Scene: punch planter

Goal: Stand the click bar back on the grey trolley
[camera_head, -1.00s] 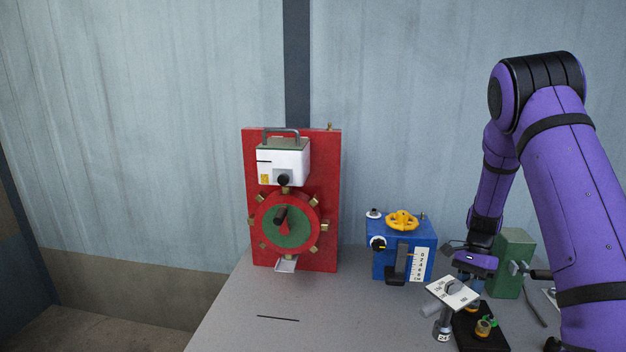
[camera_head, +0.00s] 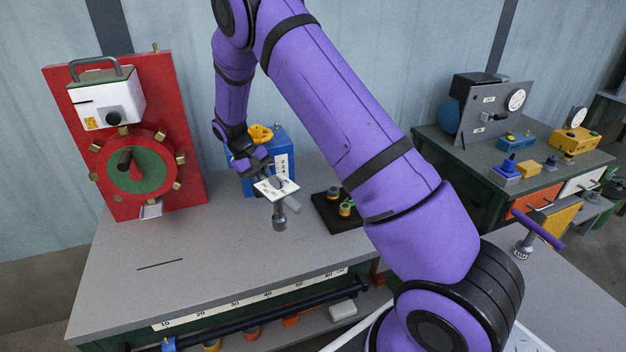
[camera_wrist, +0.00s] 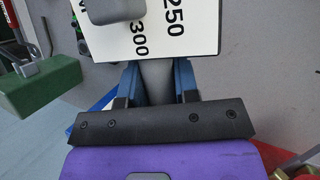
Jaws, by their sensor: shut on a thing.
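My gripper (camera_head: 262,172) is shut on the grey shaft of what looks like the click bar, with a white number plate (camera_head: 284,190) and a grey socket end (camera_head: 280,217) hanging below. It is held over the grey bench, left of a black tray. In the wrist view the blue fingers (camera_wrist: 156,84) close on the grey shaft from both sides, and the plate (camera_wrist: 180,28) reads 250 and 300. A grey top at the lower right, seemingly the grey trolley (camera_head: 575,295), bears a purple T-handled tool (camera_head: 535,232) standing upright on a labelled socket.
A red panel with a dial (camera_head: 190,150) and a blue box (camera_head: 275,145) stand at the back of the bench. The black tray (camera_head: 325,213) holds small fittings. A green bench (camera_head: 470,165) with gauges is at the right. My arm crosses the middle and hides part of the bench.

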